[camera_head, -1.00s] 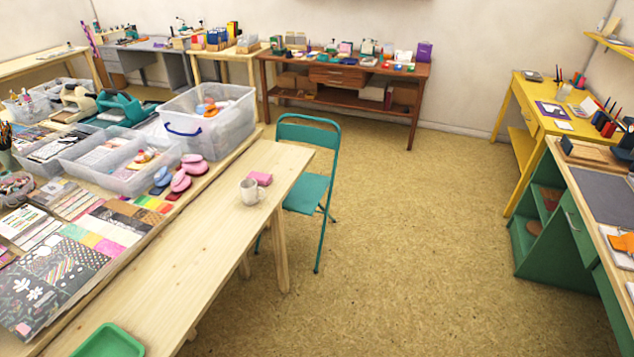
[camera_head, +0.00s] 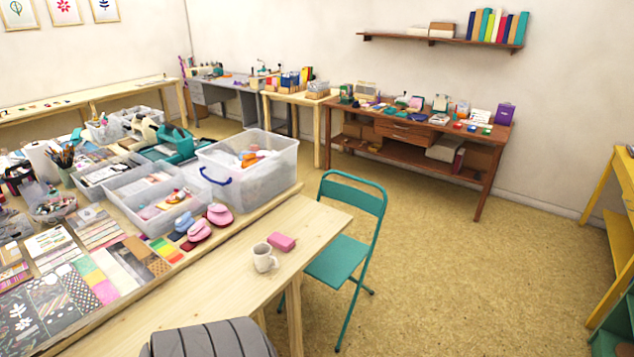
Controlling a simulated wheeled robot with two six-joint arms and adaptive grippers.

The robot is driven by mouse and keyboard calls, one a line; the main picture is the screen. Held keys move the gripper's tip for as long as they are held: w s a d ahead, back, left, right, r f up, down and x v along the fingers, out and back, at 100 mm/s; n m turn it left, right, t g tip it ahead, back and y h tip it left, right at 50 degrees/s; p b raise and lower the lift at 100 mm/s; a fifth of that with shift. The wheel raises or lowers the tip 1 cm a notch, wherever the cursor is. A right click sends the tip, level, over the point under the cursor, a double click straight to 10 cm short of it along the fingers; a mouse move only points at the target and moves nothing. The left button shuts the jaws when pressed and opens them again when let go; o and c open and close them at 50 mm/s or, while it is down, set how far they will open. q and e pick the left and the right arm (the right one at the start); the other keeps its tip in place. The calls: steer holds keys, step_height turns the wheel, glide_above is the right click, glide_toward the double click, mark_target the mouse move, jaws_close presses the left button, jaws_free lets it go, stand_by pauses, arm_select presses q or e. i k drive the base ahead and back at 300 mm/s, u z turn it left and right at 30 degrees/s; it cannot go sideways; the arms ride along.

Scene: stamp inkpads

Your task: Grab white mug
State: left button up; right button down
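The white mug (camera_head: 264,258) stands upright on the light wooden table (camera_head: 225,278), near its right edge. A pink block (camera_head: 282,242) lies just behind and to the right of the mug. The mug is fully visible. Neither of my grippers is in view. A dark grey ribbed part of my own body shows at the bottom edge, in front of the near part of the table.
A teal folding chair (camera_head: 340,258) stands close to the table's right side. Stamps, paper sheets and a clear plastic bin (camera_head: 245,185) crowd the surface to the left. The floor (camera_head: 470,270) to the right is open. A brown desk (camera_head: 410,135) stands behind.

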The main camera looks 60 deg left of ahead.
mark_target(263, 258)
steer(key=u, duration=0.25)
steer(key=i, duration=1)
steer(key=u, duration=1.2)
steer(key=i, duration=0.45)
steer(key=u, duration=0.55)
